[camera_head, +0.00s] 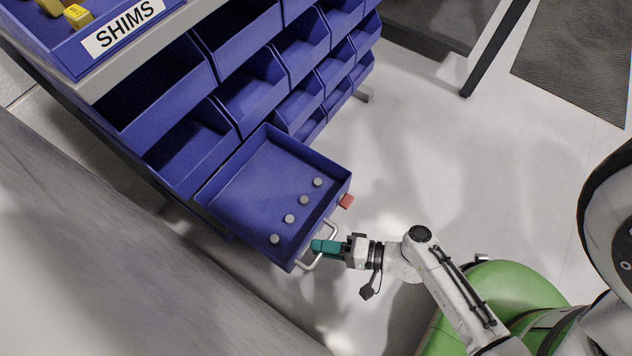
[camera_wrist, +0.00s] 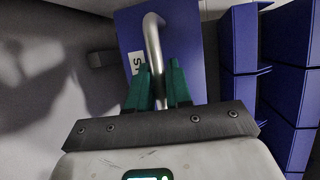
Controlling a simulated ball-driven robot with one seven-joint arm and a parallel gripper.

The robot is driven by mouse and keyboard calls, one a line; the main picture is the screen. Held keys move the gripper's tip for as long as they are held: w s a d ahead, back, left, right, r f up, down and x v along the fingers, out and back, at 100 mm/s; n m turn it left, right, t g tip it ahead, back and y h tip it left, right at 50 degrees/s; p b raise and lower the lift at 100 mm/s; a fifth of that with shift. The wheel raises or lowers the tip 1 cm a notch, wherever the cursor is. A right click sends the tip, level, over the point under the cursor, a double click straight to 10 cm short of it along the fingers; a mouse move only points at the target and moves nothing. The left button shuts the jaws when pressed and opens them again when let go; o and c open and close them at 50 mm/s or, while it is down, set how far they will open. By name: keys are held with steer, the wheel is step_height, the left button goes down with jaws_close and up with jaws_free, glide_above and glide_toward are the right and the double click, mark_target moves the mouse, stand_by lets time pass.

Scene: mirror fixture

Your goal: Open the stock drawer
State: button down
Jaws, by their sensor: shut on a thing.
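The stock drawer (camera_head: 240,197) is a blue open-topped drawer that stands pulled out from the bottom of the blue bin rack in the head view. Several small grey round pieces (camera_head: 289,218) lie in it. Its metal bar handle (camera_head: 304,266) is on the front face. My gripper (camera_head: 318,246) has teal fingers and is shut on the handle. In the wrist view, the fingers (camera_wrist: 159,92) close around the curved silver handle (camera_wrist: 152,40), in front of the blue drawer front (camera_wrist: 186,40). A white label (camera_wrist: 136,63) on that front is partly hidden by a finger.
A rack of blue bins (camera_head: 255,90) rises behind the drawer, with a SHIMS label (camera_head: 123,27) on top. A grey surface (camera_head: 110,260) runs along the left. Pale floor (camera_head: 440,150) is clear to the right.

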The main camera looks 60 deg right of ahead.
stand_by(0.3)
steer(key=c, duration=1.4)
jaws_free()
steer(key=shift+s, duration=0.1)
steer(key=p+v, duration=0.2)
steer(key=v, duration=0.8)
steer(key=shift+s+d, duration=0.2)
steer(key=shift+s, duration=0.1)
steer(key=shift+r, duration=0.1)
